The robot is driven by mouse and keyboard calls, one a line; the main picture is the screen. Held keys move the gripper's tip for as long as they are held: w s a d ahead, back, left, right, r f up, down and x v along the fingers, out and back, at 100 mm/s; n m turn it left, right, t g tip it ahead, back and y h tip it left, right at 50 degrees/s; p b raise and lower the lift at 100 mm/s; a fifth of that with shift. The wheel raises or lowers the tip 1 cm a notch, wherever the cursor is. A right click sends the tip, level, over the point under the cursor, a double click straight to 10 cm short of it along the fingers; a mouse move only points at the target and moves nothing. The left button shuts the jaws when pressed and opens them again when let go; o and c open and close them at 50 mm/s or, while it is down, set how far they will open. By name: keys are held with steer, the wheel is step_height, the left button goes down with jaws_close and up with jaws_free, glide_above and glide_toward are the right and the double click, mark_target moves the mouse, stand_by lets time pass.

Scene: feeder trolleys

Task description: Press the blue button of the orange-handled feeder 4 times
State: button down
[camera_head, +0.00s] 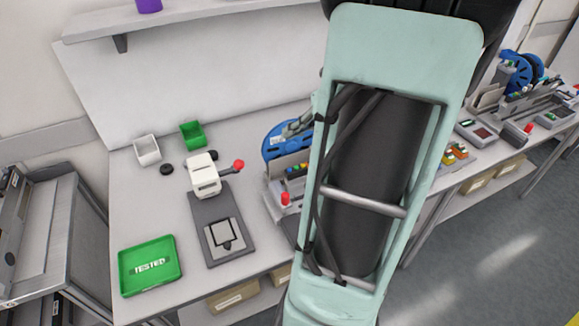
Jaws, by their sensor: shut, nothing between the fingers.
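A feeder (272,190) stands on the table left of my large arm link, which hides its right part. It has a blue reel (273,142) at the back, small coloured parts along its middle and a red cap (285,198) at the front. Another feeder (540,110) with a blue reel (525,70) stands at the far right, with a red knob in front. I cannot make out an orange handle or a blue button with certainty on either.
A white press (203,178) with a red ball lever stands left of the near feeder. A green TESTED tray (128,287), a white bin (147,150) and a green bin (192,134) lie on the table. A shelf (190,22) overhangs the back. A grey trolley (55,235) stands left.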

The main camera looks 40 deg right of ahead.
steer(key=shift+f, duration=0.1)
steer(key=b, duration=0.8)
glide_above(292, 171)
step_height(292, 171, down, 7)
steer(key=shift+r, duration=0.1)
steer(key=shift+f+b, duration=0.3)
steer(key=shift+f, duration=0.6)
steer(key=shift+f, duration=0.2)
steer(key=shift+f, duration=0.25)
steer(key=shift+f, duration=0.3)
stand_by(0.7)
steer(key=shift+r, duration=0.1)
steer(key=shift+r+p, duration=0.7)
steer(key=shift+p, duration=0.2)
